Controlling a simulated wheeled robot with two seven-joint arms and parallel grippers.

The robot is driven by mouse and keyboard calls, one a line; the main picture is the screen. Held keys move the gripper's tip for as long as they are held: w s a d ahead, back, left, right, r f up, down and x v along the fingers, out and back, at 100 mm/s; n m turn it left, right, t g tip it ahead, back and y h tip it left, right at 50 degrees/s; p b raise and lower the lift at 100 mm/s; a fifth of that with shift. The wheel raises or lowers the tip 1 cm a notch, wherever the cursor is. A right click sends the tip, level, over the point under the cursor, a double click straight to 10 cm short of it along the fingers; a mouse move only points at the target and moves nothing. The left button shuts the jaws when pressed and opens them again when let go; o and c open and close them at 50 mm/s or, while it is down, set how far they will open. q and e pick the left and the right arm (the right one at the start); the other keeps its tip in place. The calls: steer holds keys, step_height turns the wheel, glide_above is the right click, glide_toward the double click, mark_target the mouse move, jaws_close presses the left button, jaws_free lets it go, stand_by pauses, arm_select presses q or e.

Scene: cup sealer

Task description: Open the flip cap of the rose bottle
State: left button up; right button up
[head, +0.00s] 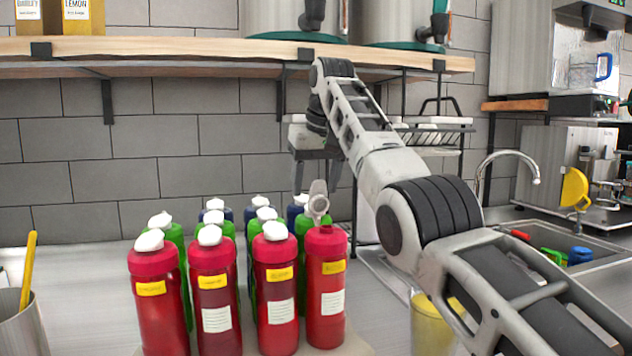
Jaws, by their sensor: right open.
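Four red bottles stand in the front row, with yellow labels too small to read, so I cannot tell which is rose: the leftmost (160,310), the second (215,290), the third (276,300) and the rightmost (326,300). The first three have rounded white caps lying flat on top. On the rightmost bottle a pale grey cap (318,203) stands upright and looks flipped open. My right gripper (317,175) points down, open and empty, just above and behind that cap; contact is unclear. My left gripper is out of view.
Green bottles (176,237) and dark blue bottles stand close behind the red ones. A wooden shelf (180,46) runs above my right arm. A metal cup (22,325) stands at the left, a yellow cup (431,325) at the right. A sink (590,250) lies farther right.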

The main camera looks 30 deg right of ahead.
arm_select(q)
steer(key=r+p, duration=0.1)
steer(key=p, duration=0.1)
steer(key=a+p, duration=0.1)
steer(key=p, duration=0.1)
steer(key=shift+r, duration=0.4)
arm_select(e)
steer(key=v, duration=1.5)
steer(key=shift+r, duration=0.35)
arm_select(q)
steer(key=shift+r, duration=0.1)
arm_select(e)
steer(key=shift+s, duration=0.1)
